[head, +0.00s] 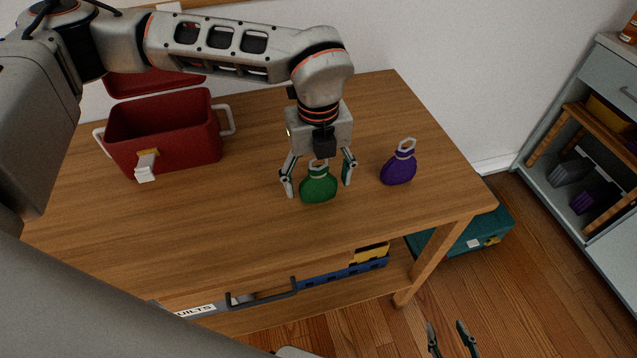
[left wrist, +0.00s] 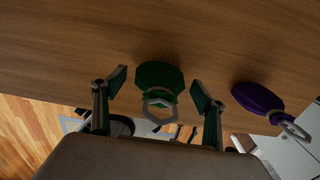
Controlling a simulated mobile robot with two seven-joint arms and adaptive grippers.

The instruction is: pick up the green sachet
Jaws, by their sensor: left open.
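The green sachet (head: 318,187) stands on the wooden table near its front edge, with a pale ring at its top. My left gripper (head: 319,188) is open above it, fingers pointing down, one on either side of the sachet. In the left wrist view the green sachet (left wrist: 160,80) lies between and just beyond the two fingertips (left wrist: 157,92), with visible gaps to both. I cannot tell exactly how deep the fingers reach around it. My right gripper (head: 450,335) shows at the bottom of the head view, apart from the table, its two fingers spread.
A purple sachet (head: 398,168) stands to the right of the green one; it also shows in the left wrist view (left wrist: 257,97). An open red box (head: 165,140) with pale handles is at the table's left. The wooden table (head: 400,105) is clear at back right.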

